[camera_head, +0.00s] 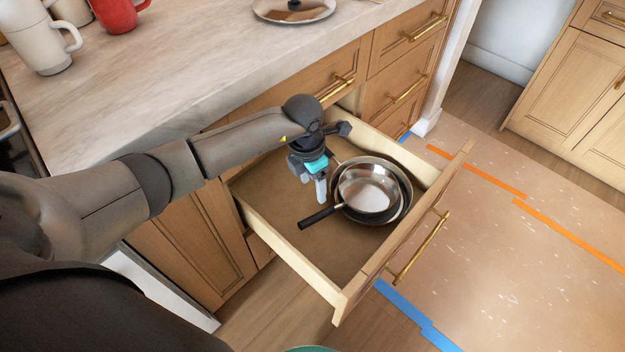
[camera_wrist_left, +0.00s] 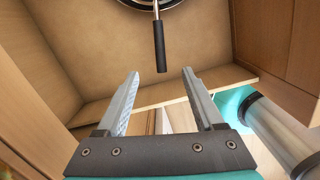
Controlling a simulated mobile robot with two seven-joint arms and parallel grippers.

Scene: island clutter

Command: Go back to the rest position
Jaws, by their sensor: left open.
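My left gripper (camera_head: 321,190) is over the open drawer (camera_head: 290,262), just left of the stacked pans (camera_head: 368,189). In the left wrist view the left gripper (camera_wrist_left: 160,85) shows two fingers spread apart with nothing between them. The pans lie nested in the drawer, and a black handle (camera_head: 317,219) points toward the drawer's left side. In the left wrist view the black handle (camera_wrist_left: 160,48) lies beyond the fingertips, apart from them. My right gripper is in neither view.
The drawer front has a gold handle (camera_head: 420,247). The countertop (camera_head: 190,88) above holds a red mug (camera_head: 117,14), a white mug (camera_head: 40,38) and a plate (camera_head: 272,14). Blue tape (camera_head: 412,315) and orange tape (camera_head: 570,235) mark the floor. The drawer's left part is bare.

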